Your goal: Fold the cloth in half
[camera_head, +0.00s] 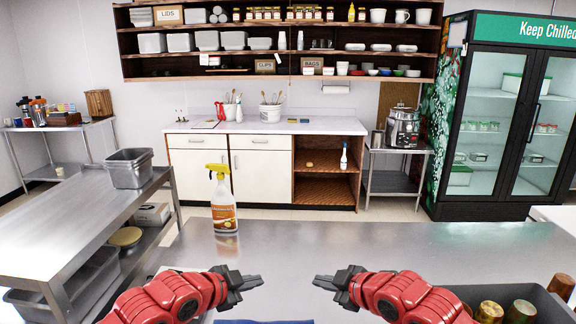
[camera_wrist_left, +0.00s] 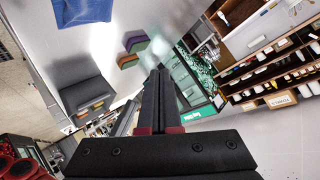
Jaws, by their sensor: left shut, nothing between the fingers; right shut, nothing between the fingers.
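The blue cloth (camera_head: 263,321) shows only as a thin strip at the bottom edge of the head view, on the steel table. More of it shows in the left wrist view (camera_wrist_left: 80,12), lying on the table and cut off by the top edge. My left gripper (camera_head: 261,281) is shut and empty above the table, beyond the visible strip of cloth. It also shows in the left wrist view (camera_wrist_left: 160,72). My right gripper (camera_head: 316,281) is shut and empty, facing the left one across a small gap. Neither gripper touches the cloth.
A spray bottle (camera_head: 223,200) with a yellow head stands near the table's far edge. A dark grey bin (camera_head: 462,294) with several cups stands at the right. Sponge-like blocks (camera_wrist_left: 134,43) show in the left wrist view. The middle of the table (camera_head: 330,245) is clear.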

